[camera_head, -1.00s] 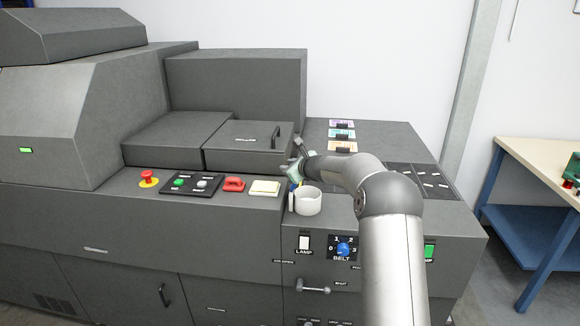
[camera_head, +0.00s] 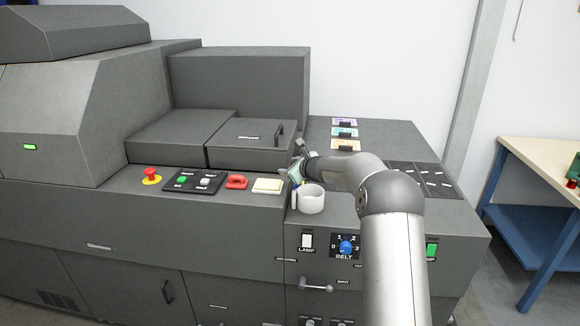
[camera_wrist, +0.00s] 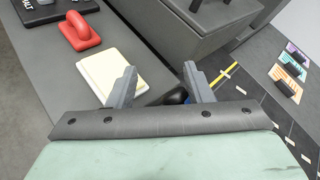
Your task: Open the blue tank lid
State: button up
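Three coloured tank lids with dark handles lie in a row on the dark machine top at the right: a purple one (camera_head: 344,122), a blue one (camera_head: 345,132) and an orange one (camera_head: 346,145). All three look flat and shut. In the wrist view the blue lid (camera_wrist: 291,67) is at the right edge, between purple (camera_wrist: 298,52) and orange (camera_wrist: 284,79). My gripper (camera_head: 297,165) is to the left and front of the lids, well apart from them. In the wrist view its two fingers (camera_wrist: 161,80) stand apart with nothing held between them.
A cream pad (camera_head: 267,186), a red handle (camera_head: 237,182) and a red stop button (camera_head: 151,175) line the front ledge. A raised box lid with a handle (camera_head: 250,136) stands left of my gripper. The machine top around the lids is clear.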

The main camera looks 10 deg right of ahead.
jog(key=shift+s+a+f, duration=0.1)
jog(key=shift+s+f, duration=0.05)
jog(key=shift+f, duration=0.1)
jog(key=s+r, duration=1.3)
jog(key=s, duration=0.1)
jog(key=shift+s+d+r, duration=0.2)
jog(key=shift+s+d, duration=0.1)
jog(key=shift+s, duration=0.1)
dwell(1.1)
dwell(0.3)
jog(key=b+v, duration=0.3)
jog(key=v, duration=1.4)
jog(key=shift+s, duration=0.2)
jog(key=shift+a+r, duration=0.1)
